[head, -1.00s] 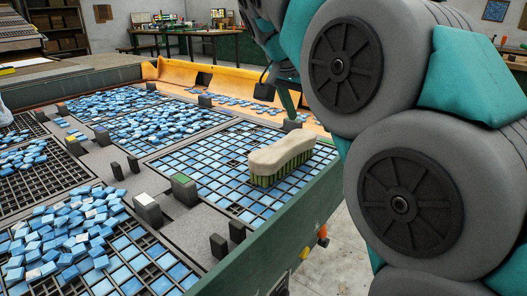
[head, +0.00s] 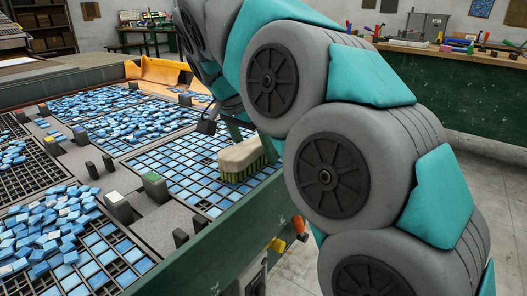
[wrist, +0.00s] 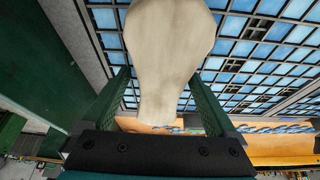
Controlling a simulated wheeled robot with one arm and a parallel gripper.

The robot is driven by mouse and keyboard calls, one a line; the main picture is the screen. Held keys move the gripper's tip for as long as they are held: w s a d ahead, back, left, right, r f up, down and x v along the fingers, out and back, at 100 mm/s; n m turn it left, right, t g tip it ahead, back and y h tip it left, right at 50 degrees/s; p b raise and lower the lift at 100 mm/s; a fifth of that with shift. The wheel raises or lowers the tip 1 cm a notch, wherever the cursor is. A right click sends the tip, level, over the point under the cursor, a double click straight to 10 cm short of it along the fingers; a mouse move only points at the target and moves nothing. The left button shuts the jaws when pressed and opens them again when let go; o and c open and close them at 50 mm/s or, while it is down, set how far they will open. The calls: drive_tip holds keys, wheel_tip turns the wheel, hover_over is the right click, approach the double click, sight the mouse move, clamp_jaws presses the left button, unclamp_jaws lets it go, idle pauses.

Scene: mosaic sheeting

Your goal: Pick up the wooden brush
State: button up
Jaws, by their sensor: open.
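The wooden brush (head: 240,155) has a pale cream back and green bristles. It stands bristles down on the grid of blue tiles, near the green side rail, and is partly overlapped by my arm in the head view. In the wrist view the brush (wrist: 168,45) fills the upper middle, its narrower part reaching down between my two green fingers. My gripper (wrist: 160,80) is open, one finger on each side of the brush. Whether either finger touches it I cannot tell. In the head view my arm hides most of the gripper.
The green side rail (head: 225,240) of the table runs close by the brush. Loose blue tiles (head: 45,235) are heaped at left. An orange sheet (head: 155,72) lines the far edge.

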drive_tip(key=shift+a, duration=0.1)
clamp_jaws()
idle(0.7)
